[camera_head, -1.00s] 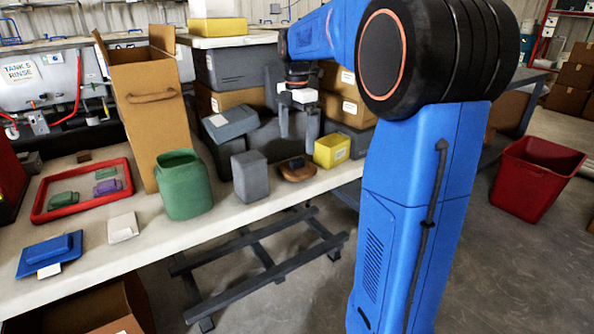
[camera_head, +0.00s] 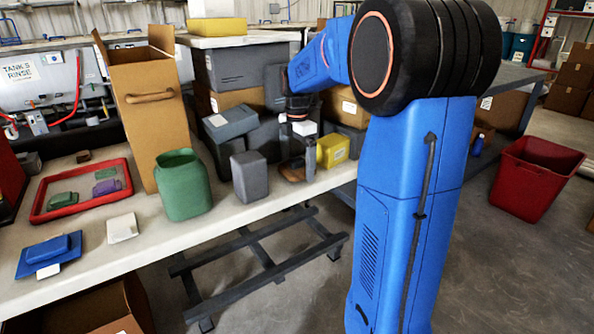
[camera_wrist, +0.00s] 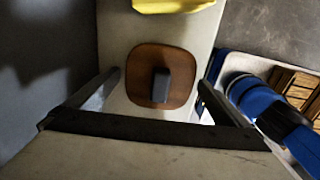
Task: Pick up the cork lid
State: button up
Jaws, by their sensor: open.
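The cork lid (camera_wrist: 143,92) is a brown, rounded-square piece with a dark grey block-shaped knob (camera_wrist: 161,85) on top. It lies flat on the pale bench in the wrist view, between my open fingers and a little ahead of them. In the head view the lid (camera_head: 292,174) is partly hidden by my gripper (camera_head: 297,160), which is low over it. My gripper (camera_wrist: 160,93) is open and empty, with one finger on each side of the lid. Whether the fingers touch the lid cannot be told.
A yellow box (camera_head: 333,150) stands close right of the lid. A grey block (camera_head: 249,176) and a green container (camera_head: 183,185) stand to the left. Grey bins and cardboard boxes are stacked behind. The bench's front edge (camera_head: 240,206) is near.

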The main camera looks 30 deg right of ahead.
aim_at(297, 160)
jog(key=c, duration=1)
jog(key=shift+r, duration=0.1)
notch_tip(297, 160, up, 10)
jog(key=shift+f, duration=0.15)
jog(key=shift+s, duration=0.15)
